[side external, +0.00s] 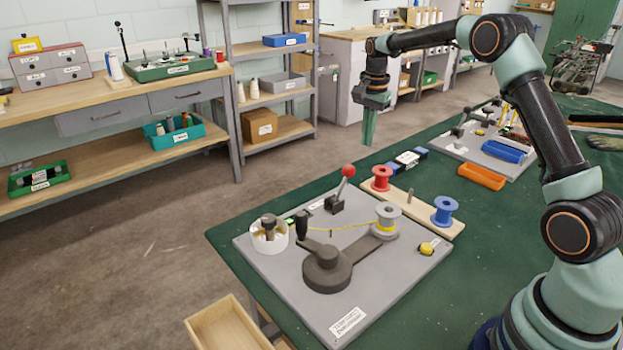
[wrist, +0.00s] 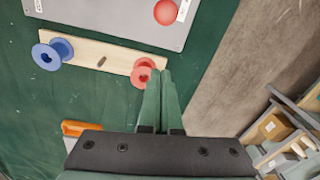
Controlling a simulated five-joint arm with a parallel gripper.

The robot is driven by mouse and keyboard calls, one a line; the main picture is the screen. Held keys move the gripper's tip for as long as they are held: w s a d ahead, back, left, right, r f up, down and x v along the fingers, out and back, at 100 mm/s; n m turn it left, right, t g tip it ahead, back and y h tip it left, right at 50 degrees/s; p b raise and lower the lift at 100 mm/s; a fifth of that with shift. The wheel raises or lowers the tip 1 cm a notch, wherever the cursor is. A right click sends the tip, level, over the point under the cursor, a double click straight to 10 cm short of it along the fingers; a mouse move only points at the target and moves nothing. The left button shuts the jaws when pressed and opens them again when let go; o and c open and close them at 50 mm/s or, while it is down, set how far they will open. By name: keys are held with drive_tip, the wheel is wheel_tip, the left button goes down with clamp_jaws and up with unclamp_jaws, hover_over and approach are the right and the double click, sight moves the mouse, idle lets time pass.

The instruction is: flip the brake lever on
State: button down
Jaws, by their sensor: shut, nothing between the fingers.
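The brake lever (side external: 342,187) has a red ball knob on a thin rod rising from a dark base, and stands at the back edge of the grey plate (side external: 370,291). Its rod leans slightly to the right in the side view. The red knob (wrist: 166,12) also shows at the top of the wrist view; its base is out of frame there. My gripper (side external: 368,142) points down, shut and empty, well above the bench and behind the lever. In the wrist view my gripper's fingers (wrist: 162,78) lie together, with their tips beside the red spool and apart from the knob.
A wooden strip (side external: 420,211) holds a red spool (side external: 382,178) and a blue spool (side external: 444,210) right of the lever. The plate carries a crank (side external: 326,268), a grey spool (side external: 386,219) with yellow thread, and a white cup (side external: 269,238). An orange tray (side external: 481,176) lies farther right.

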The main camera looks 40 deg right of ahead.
sight(341, 188)
drive_tip(key=a+f, duration=0.3)
drive_tip(key=f, duration=0.2)
drive_tip(key=shift+s+a+f, duration=0.15)
drive_tip(key=shift+a+f, duration=0.2)
drive_tip(key=shift+a, duration=0.05)
idle(0.3)
drive_tip(key=shift+a+r, duration=0.25)
drive_tip(key=shift+a, duration=0.05)
